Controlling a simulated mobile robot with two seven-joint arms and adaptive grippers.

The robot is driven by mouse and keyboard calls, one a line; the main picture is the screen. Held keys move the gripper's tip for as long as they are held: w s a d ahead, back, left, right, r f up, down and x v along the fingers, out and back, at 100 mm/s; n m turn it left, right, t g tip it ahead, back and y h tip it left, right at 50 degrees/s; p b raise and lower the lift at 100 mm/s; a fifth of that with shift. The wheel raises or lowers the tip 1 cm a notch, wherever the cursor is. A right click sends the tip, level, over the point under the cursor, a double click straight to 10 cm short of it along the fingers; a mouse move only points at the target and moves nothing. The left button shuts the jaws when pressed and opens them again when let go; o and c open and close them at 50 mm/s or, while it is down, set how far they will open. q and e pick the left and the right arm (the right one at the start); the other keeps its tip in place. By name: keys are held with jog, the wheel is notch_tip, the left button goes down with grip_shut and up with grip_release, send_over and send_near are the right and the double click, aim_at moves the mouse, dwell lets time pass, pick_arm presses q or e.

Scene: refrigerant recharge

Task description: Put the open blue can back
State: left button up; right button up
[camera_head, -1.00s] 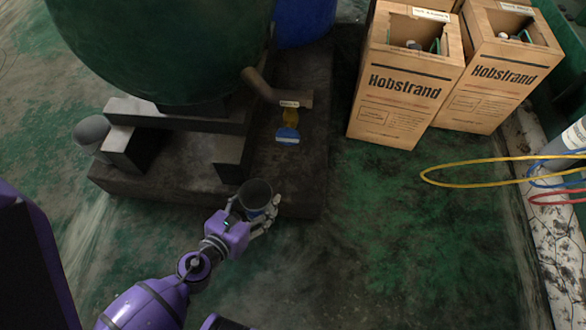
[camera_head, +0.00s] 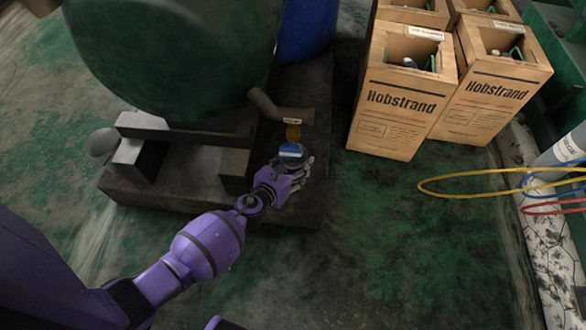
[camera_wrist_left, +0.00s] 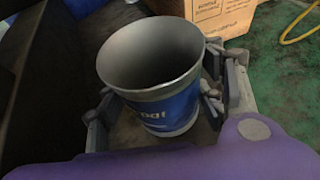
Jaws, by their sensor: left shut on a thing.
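The open blue can (camera_wrist_left: 165,106) is upright between the fingers of my left gripper (camera_wrist_left: 160,108) in the left wrist view. It has a wide open grey mouth and a blue label with white lettering. In the head view my left gripper (camera_head: 292,172) is shut around the can (camera_head: 293,164), over the dark plinth (camera_head: 160,196). My right gripper is not in view.
A big green tank (camera_head: 170,60) stands on the plinth, with a pipe spout (camera_head: 282,110) above the marks. Hobstrand cartons (camera_head: 400,110) stand at the right. Yellow, blue and red hoses (camera_head: 440,192) lie farther right. The green floor between is clear.

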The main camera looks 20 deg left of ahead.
aim_at(299, 163)
pick_arm(q)
notch_tip(299, 163, down, 3)
jog(key=b, duration=0.3)
jog(key=shift+s+f, duration=0.1)
jog(key=shift+f, duration=0.25)
jog(key=o, duration=1.4)
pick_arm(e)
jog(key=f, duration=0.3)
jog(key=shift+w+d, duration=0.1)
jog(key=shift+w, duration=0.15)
pick_arm(q)
jog(key=shift+o, duration=0.2)
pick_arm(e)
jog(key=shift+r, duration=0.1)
